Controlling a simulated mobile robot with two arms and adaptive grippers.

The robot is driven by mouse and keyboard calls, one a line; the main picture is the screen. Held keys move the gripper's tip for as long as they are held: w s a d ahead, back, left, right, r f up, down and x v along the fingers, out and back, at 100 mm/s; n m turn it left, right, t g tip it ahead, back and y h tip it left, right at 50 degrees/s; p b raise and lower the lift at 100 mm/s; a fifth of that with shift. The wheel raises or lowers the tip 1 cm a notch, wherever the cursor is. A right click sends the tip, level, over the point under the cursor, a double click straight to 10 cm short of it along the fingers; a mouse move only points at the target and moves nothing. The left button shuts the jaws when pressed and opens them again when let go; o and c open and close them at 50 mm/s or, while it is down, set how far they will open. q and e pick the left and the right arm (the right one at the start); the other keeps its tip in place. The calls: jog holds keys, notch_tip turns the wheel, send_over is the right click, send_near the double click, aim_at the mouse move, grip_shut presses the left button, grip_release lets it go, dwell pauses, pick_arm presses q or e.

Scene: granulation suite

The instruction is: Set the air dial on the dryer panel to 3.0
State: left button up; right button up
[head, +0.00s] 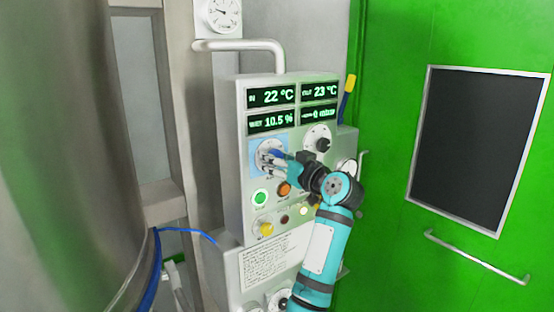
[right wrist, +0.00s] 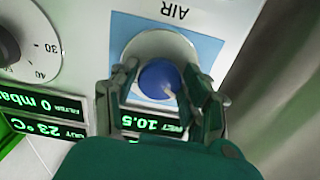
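The dryer panel (head: 236,150) stands at the middle of the head view. Its air dial (right wrist: 160,78) is a round blue knob on a pale disc with a blue backing plate, marked AIR, upside down in the right wrist view. My right gripper (right wrist: 160,76) has one finger on each side of the knob, both close against it; it appears shut on it. In the head view the right gripper (head: 272,159) reaches the dial from the right and covers much of it. The dial's scale and setting cannot be read. My left gripper is not in view.
Displays above the dial (head: 271,97) read 22 °C, 23 °C, 10.5 % and 0 mbar. Another dial (head: 317,139) sits close to the right. Green (head: 260,197) and orange (head: 284,189) buttons lie just below. A steel vessel (head: 60,170) stands left, a green door (head: 400,270) right.

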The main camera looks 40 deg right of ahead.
jog(key=c, duration=0.7)
jog(key=shift+c, duration=0.2)
